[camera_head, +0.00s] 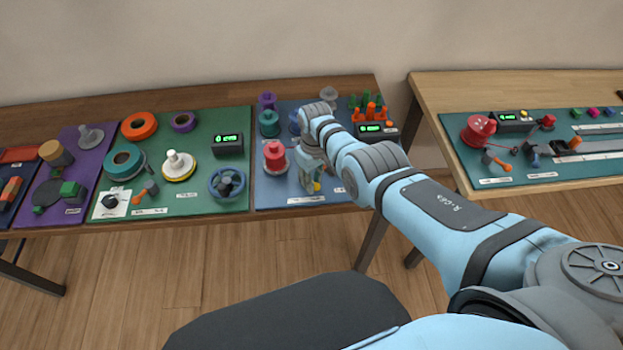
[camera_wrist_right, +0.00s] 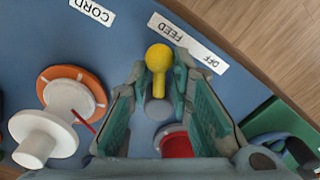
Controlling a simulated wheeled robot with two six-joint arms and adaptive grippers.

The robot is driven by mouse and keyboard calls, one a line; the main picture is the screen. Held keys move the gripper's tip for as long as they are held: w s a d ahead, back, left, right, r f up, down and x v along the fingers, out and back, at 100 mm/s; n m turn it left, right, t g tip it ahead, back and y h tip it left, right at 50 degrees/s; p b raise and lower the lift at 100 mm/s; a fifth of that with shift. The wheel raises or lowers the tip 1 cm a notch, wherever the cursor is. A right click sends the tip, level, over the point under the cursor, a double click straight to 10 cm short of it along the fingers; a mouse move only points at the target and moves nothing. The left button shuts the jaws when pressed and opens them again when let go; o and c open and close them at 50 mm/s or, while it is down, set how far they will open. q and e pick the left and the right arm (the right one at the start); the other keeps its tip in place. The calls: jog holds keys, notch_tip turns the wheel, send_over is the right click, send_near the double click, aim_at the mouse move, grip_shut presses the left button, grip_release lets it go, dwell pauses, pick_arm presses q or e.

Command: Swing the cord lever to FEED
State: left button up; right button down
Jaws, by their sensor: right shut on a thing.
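The cord lever (camera_wrist_right: 158,60) has a yellow ball knob on a yellow stem and a grey round base. In the right wrist view it stands between the two green-padded fingers of my right gripper (camera_wrist_right: 158,85), which is shut on it. The knob lies near the FEED end of the white FEED/OFF label (camera_wrist_right: 187,42), below the word FEED. In the head view my right gripper (camera_head: 311,176) reaches down over the blue board (camera_head: 270,195), and a bit of yellow lever (camera_head: 317,186) shows under it. My left gripper is not in view.
A CORD label (camera_wrist_right: 92,11) lies beside the lever. A white spool on an orange disc (camera_wrist_right: 70,95) with a red cord end sits to the left in the wrist view. A red spool (camera_head: 275,157) and a green display (camera_head: 376,129) stand on the board. The table's front edge is close.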

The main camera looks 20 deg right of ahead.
jog(key=shift+d, duration=0.1)
jog(key=c, duration=1.5)
grip_release()
jog(key=shift+r, duration=0.4)
jog(key=r, duration=1.1)
jog(key=shift+d+r, duration=0.1)
jog(key=shift+d, duration=0.1)
